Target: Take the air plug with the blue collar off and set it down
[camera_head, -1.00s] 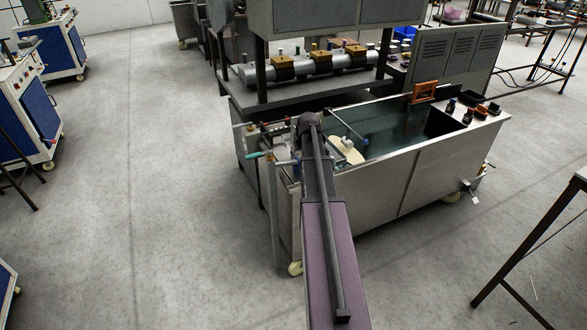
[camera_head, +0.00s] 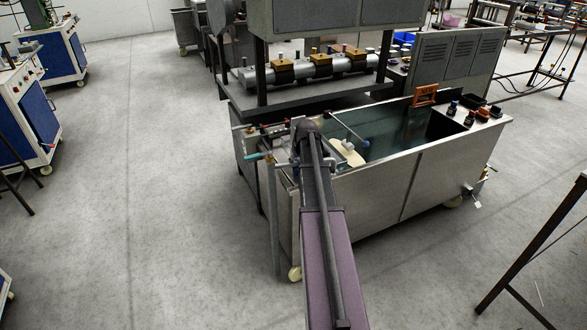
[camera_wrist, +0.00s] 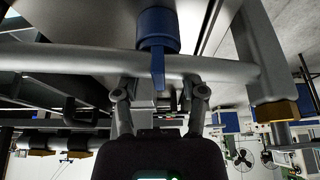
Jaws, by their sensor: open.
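In the wrist view a blue collar-like piece (camera_wrist: 157,30) with a narrow blue tab shows at the top centre, in line with my gripper. Its tab overlaps a grey crossbar (camera_wrist: 80,58); I cannot tell how far it is from my fingers. My gripper (camera_wrist: 160,95) is open, with its dark body at the bottom and its two linkages either side of the centre. The fingertips are hard to make out. In the head view my gripper (camera_head: 307,128) is at the near left end of the tank, mostly hidden by my arm.
The water tank (camera_head: 405,180) stretches to the right, with small bottles (camera_head: 469,117) on its far corner. A teal-ended bar (camera_head: 257,157) sticks out at its left end. A cylinder with gold blocks (camera_head: 283,71) stands on the shelf behind. The floor at left is open.

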